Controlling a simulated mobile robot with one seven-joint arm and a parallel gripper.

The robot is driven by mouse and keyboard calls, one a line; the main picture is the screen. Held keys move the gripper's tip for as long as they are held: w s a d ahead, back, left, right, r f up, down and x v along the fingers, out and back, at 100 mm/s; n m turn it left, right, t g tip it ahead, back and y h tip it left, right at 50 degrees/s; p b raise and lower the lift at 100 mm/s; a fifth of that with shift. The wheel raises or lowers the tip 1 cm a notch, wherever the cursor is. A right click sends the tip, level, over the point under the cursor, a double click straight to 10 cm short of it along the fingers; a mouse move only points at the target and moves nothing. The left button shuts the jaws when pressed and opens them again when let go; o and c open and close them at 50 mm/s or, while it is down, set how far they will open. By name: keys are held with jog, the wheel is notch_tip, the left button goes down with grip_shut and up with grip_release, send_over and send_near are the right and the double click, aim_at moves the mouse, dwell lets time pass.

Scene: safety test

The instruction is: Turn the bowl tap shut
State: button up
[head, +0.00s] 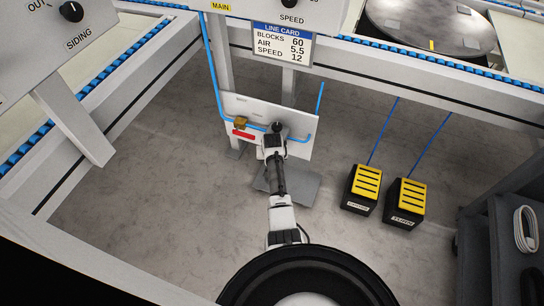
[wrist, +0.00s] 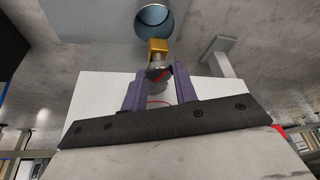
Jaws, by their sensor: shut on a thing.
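A white panel (head: 293,141) stands low under the conveyor frame, with blue air line along it. A brass fitting (head: 240,123) and a red bar (head: 243,135) show on its left half. My gripper (head: 274,138) reaches down to the panel's right half, just right of that red bar. In the wrist view my gripper (wrist: 160,84) has its two purple fingers closed on the bowl tap (wrist: 159,72), a small grey piece with a red mark. A brass block (wrist: 158,47) sits directly beyond it. The fingers partly hide the tap, so its exact angle is unclear.
Two yellow-topped black pedals (head: 363,189) (head: 405,203) stand on the floor to the right. A line card (head: 281,44) hangs above the panel. A dark shelf (head: 505,245) is at the right edge. Open floor lies left of the panel.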

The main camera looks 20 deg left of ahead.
jog(key=m, duration=0.1)
jog(key=m+h, duration=0.1)
jog(key=m, duration=0.1)
jog(key=m+h, duration=0.1)
jog(key=m, duration=0.1)
jog(key=shift+a, duration=0.25)
jog(key=m+h+b, duration=0.2)
jog(key=m, duration=0.3)
jog(key=shift+a+b, duration=0.15)
jog(key=shift+b, duration=0.2)
jog(key=shift+m, duration=0.4)
jog(key=o, duration=1)
jog(key=shift+g, duration=0.3)
jog(key=shift+c, duration=0.2)
jog(key=shift+r, duration=0.1)
jog(key=p+v, duration=0.4)
jog(key=v, duration=0.9)
jog(key=shift+s+a+r, duration=0.2)
jog(key=shift+r, duration=0.05)
jog(key=shift+c, duration=0.4)
